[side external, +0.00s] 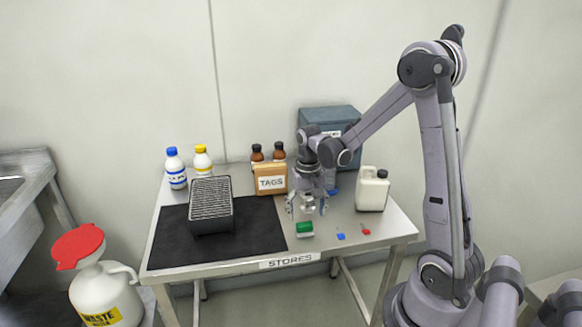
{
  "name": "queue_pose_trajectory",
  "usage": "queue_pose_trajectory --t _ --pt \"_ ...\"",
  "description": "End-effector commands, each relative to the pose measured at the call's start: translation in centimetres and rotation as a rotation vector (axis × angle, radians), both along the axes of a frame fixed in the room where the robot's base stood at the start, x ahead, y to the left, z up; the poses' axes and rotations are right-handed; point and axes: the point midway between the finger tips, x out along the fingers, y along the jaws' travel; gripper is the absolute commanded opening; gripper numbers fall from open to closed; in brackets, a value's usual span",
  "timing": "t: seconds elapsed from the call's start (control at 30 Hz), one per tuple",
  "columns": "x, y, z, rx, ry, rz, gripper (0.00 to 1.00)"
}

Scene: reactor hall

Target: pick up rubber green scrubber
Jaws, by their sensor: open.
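The green scrubber (304,227), a small block with a green top and a pale lower part, lies on the metal table near its front edge, just right of the black mat. My gripper (307,210) points down, with its fingers spread apart. In the picture its fingertips are just above and behind the scrubber; the exact gap cannot be told. A small pale, shiny shape (308,201) shows between the fingers; I cannot tell whether it is part of the gripper or something behind it.
Small blue (341,236) and red (366,231) items lie right of the scrubber. A cream jug (373,190), a TAGS box (271,180), brown bottles (257,153) and a blue-grey bin (340,119) stand behind. A black ridged box (211,212) stands on the black mat (262,230).

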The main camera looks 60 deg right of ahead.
Motion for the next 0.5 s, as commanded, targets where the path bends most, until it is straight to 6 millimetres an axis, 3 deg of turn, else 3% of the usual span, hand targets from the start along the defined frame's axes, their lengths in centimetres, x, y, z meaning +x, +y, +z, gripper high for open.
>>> queue_pose_trajectory --t 0.5 --pt "0.3 0.3 -5.0 0.0 -0.001 0.001 0.75"
